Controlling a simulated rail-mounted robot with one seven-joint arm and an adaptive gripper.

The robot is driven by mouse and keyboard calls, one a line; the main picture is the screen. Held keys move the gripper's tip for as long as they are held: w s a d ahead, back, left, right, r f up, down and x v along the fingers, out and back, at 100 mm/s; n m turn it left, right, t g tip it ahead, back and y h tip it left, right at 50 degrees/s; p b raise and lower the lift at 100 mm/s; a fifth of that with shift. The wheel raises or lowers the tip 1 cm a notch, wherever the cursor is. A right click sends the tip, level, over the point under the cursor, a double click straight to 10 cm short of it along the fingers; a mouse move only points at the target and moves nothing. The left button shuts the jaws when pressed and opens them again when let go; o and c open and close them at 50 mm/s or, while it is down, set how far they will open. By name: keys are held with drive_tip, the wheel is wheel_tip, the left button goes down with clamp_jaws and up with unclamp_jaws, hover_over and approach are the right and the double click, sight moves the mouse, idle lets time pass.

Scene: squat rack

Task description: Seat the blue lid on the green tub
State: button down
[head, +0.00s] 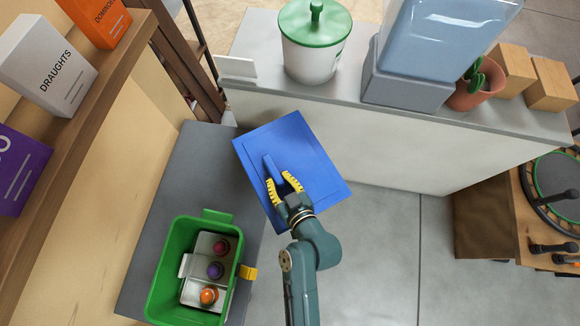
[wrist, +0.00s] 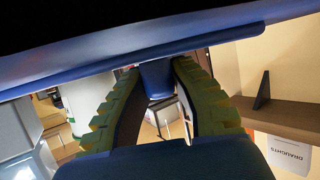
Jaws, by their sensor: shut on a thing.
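The blue lid (head: 310,155) is a flat square panel with a raised bar handle. My gripper (head: 284,180) has yellow ribbed fingers shut on that handle and holds the lid up, right of and beyond the green tub in the head view. In the wrist view the fingers (wrist: 156,85) close on the handle, and the lid's face (wrist: 120,65) spans the top. The green tub (head: 168,262) stands uncovered on a dark grey surface (head: 190,165). Inside it, a pale insert holds a magenta, a purple and an orange round-topped piece. A yellow tab (head: 248,272) sits at its right side.
A wooden shelf (head: 125,45) with a DRAUGHTS box (head: 45,65) and other boxes rises at the left. A pale ledge (head: 410,125) behind bears a green-lidded white pot (head: 313,45), a blue container and a cactus pot.

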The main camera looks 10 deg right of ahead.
sight(265, 190)
drive_tip(key=shift+h, duration=0.4)
drive_tip(key=a+f, duration=0.4)
drive_tip(key=shift+s+a+b, duration=0.15)
drive_tip(key=shift+a+b, duration=0.05)
drive_tip(key=shift+b, duration=0.15)
drive_tip(key=s+a+m+h+b, duration=0.1)
drive_tip(key=s+a, duration=0.1)
drive_tip(key=a, duration=0.8)
drive_tip(key=s+a+m+h+b, duration=0.2)
drive_tip(key=s+a, duration=0.1)
drive_tip(key=a, duration=0.6)
drive_tip(key=s+a+r+m+h+b, duration=0.1)
drive_tip(key=s+a+m+h+b, duration=0.1)
drive_tip(key=s+a, duration=0.3)
drive_tip(key=s+a+r+m+h+b, duration=0.1)
drive_tip(key=s+a+m+h+b, duration=0.1)
drive_tip(key=s+a, duration=0.4)
drive_tip(key=s+h+b, duration=0.1)
drive_tip(key=s, duration=0.3)
drive_tip(key=shift+s+m, duration=0.3)
drive_tip(key=shift+m, duration=0.1)
drive_tip(key=shift+s+a, duration=0.1)
drive_tip(key=shift+f+b, duration=1.85)
drive_tip(key=shift+b, duration=0.2)
drive_tip(key=shift+f+b, duration=1.5)
drive_tip(key=shift+b, duration=0.45)
